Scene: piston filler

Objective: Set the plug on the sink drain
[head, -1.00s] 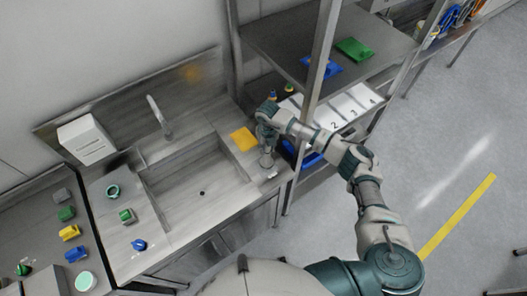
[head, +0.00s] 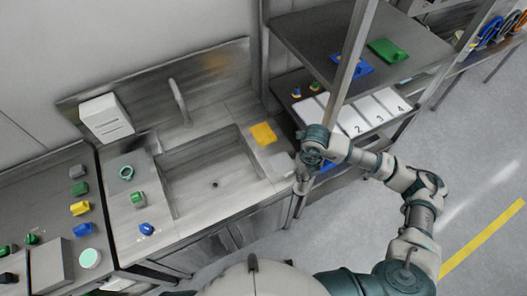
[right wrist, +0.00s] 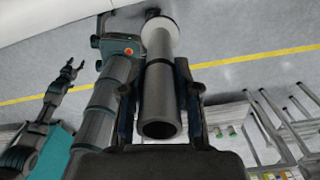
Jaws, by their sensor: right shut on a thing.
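In the right wrist view my right gripper (right wrist: 165,100) is shut on the plug (right wrist: 160,95), a dark grey, hollow tube with a pale wide flange at its far end. In the head view my right gripper (head: 302,182) is just off the right end of the sink counter; the plug is hard to make out there. The sink drain (head: 214,184) is a small dark hole in the basin floor, uncovered, well left of the gripper. My left gripper (right wrist: 72,68) shows small in the right wrist view, fingers apart and empty; the head view does not show it.
The faucet (head: 180,100) stands behind the basin. A yellow cloth (head: 263,134) lies right of it. A white box (head: 105,118) and small coloured items stand to the left. A shelf rack post (head: 352,60) rises near my right arm. The basin is empty.

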